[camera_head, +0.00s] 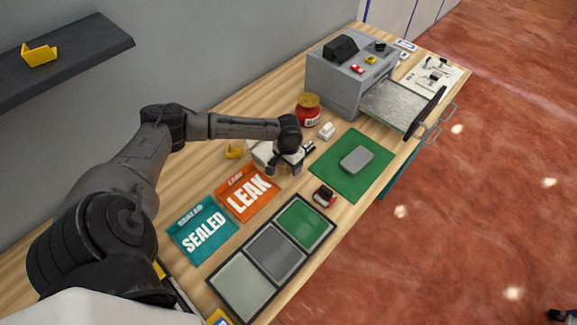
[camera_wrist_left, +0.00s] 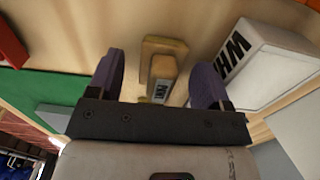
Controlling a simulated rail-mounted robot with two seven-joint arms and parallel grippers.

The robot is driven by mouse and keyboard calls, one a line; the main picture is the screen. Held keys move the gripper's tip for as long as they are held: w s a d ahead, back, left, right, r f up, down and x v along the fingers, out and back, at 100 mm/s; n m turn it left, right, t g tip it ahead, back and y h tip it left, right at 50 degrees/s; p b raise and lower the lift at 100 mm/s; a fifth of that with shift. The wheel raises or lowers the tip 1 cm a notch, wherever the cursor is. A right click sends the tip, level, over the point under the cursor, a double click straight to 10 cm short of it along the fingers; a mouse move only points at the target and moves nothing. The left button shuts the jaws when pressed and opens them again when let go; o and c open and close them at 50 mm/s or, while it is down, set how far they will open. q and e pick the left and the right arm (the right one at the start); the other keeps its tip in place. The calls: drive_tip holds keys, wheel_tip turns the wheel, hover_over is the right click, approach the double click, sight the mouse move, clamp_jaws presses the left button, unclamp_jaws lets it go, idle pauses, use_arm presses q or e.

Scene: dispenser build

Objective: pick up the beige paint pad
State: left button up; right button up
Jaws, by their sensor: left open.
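The beige paint pad (camera_wrist_left: 162,72), a small block with a wider base and dark letters on its end, lies on the wooden bench in the left wrist view. My left gripper (camera_wrist_left: 157,84) is open, with one finger on each side of the pad; I cannot tell whether they touch it. In the head view my left gripper (camera_head: 291,168) is low over the bench, between the orange LEAK tray and the green mat. The pad is not clearly visible there, probably hidden by the gripper.
A white lettered box (camera_wrist_left: 275,65) stands close beside the gripper. The orange LEAK tray (camera_head: 248,192), green mat (camera_head: 340,178) with a grey block (camera_head: 357,159), red-and-black item (camera_head: 324,195) and red jar (camera_head: 308,112) are nearby. A grey machine (camera_head: 338,88) stands farther back.

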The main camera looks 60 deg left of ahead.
use_arm(q)
drive_tip(key=shift+c, duration=0.2)
drive_tip(key=c, duration=0.9)
drive_tip(key=shift+r, duration=0.1)
drive_tip(key=shift+r, duration=0.4)
wheel_tip(320, 180, up, 4)
drive_tip(key=shift+f+p, duration=0.25)
drive_tip(key=shift+p, duration=0.4)
drive_tip(key=shift+w+d+r+p, duration=0.1)
drive_tip(key=shift+d+r+p, duration=0.25)
drive_tip(key=shift+d+r, duration=1.2)
drive_tip(key=shift+w+d+r+p, duration=0.1)
drive_tip(key=shift+d+r+p, duration=0.45)
drive_tip(key=shift+d, duration=1.75)
drive_tip(key=shift+w+d+r+p, duration=0.1)
drive_tip(key=shift+d+r+p, duration=0.1)
drive_tip(key=shift+d+r, duration=1.4)
